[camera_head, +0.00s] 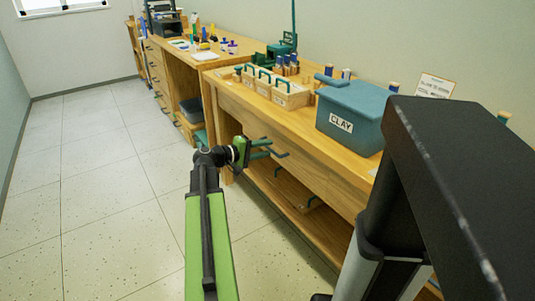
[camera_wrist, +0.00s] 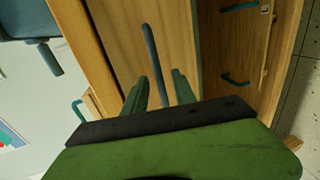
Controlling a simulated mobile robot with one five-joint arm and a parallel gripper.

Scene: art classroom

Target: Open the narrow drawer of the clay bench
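The clay bench (camera_head: 310,139) stands to the right of my arm in the head view, with a plain wooden drawer front under its top. A blue-grey bar handle (camera_head: 281,154) shows just past my gripper (camera_head: 265,149). In the wrist view the same handle (camera_wrist: 151,50) stands out against the wooden front (camera_wrist: 180,30). My gripper (camera_wrist: 158,85) is open, with one teal finger on each side of the handle's line. I cannot tell whether the fingers touch it. The drawer looks shut; its edges are partly hidden by my gripper.
A blue CLAY bin (camera_head: 355,108) and a wooden caddy (camera_head: 285,95) stand on the bench top. A lower shelf (camera_head: 275,190) holds a wooden tray. Another bench (camera_head: 185,60) with drawers stands farther back. The tiled floor (camera_head: 100,190) at left is clear.

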